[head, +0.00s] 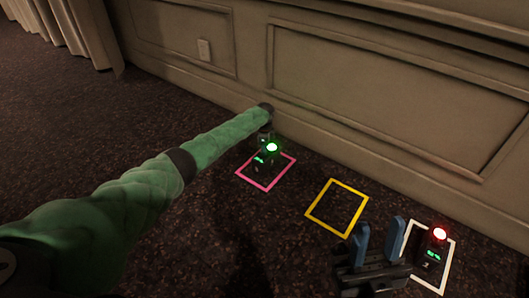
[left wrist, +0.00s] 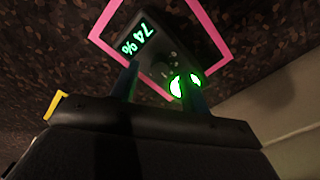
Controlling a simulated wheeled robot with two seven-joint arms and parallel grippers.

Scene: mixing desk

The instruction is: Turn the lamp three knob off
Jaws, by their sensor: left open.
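A small dark box (head: 261,164) with a green display and a lit green lamp (head: 272,147) sits in a pink square outline (head: 284,169). In the left wrist view the display (left wrist: 138,40) reads 74 %. My left gripper (left wrist: 160,75) is open over this box, its fingers apart. One finger partly covers the lit green lamp (left wrist: 177,87). A dark knob seems to lie between the fingers, but contact is unclear. A second box (head: 433,256) with a lit red lamp (head: 439,234) stands in a white outline. I cannot tell which lamp is three. My right gripper (head: 381,226) is open and empty.
An empty yellow outline (head: 337,181) lies between the pink outline and the white outline (head: 450,262). A panelled wall (head: 370,95) runs close behind them. The dark speckled surface (head: 90,120) to the left is clear.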

